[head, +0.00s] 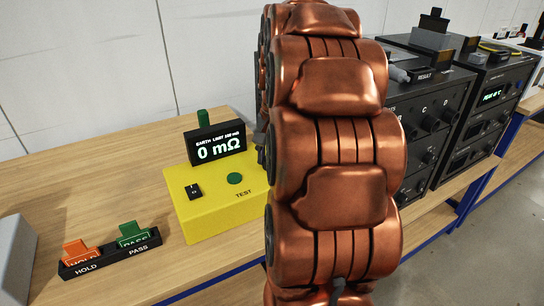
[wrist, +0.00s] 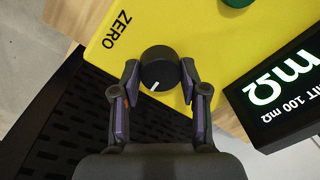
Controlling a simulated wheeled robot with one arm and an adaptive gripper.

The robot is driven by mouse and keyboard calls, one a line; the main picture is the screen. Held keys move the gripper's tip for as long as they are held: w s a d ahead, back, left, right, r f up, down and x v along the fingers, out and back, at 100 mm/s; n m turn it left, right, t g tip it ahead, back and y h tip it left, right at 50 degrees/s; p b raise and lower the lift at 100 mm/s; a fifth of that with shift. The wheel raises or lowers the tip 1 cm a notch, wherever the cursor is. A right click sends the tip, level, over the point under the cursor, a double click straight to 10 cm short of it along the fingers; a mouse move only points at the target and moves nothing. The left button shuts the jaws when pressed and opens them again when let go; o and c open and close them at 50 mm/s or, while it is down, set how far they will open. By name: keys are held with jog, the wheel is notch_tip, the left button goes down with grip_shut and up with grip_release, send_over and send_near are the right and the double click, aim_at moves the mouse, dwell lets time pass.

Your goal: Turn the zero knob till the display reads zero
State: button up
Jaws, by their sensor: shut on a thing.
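The yellow tester (head: 215,215) stands on the bench, with its black display (head: 217,146) reading "0 mΩ" in green-white digits under "EARTH LIMIT 100 mΩ". In the wrist view, the round black zero knob (wrist: 158,68) with a white pointer line sits near the yellow panel's edge, beside the printed word ZERO. My gripper (wrist: 160,76) is shut on this knob, one finger on each side. The pointer slants down and left in the wrist view. The display (wrist: 285,95) is partly cut off in the wrist view.
A green TEST button (head: 235,178) and a small black part (head: 194,190) are on the tester's top. A black holder (head: 110,254) with orange HOLD and green PASS tags stands at left front. Dark instrument units (head: 432,115) stand at the right.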

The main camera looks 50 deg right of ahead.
jog(key=o, duration=1.1)
jog(key=shift+o, duration=0.2)
notch_tip(320, 180, up, 12)
jog(key=shift+s+d, duration=0.15)
jog(key=shift+s, duration=0.25)
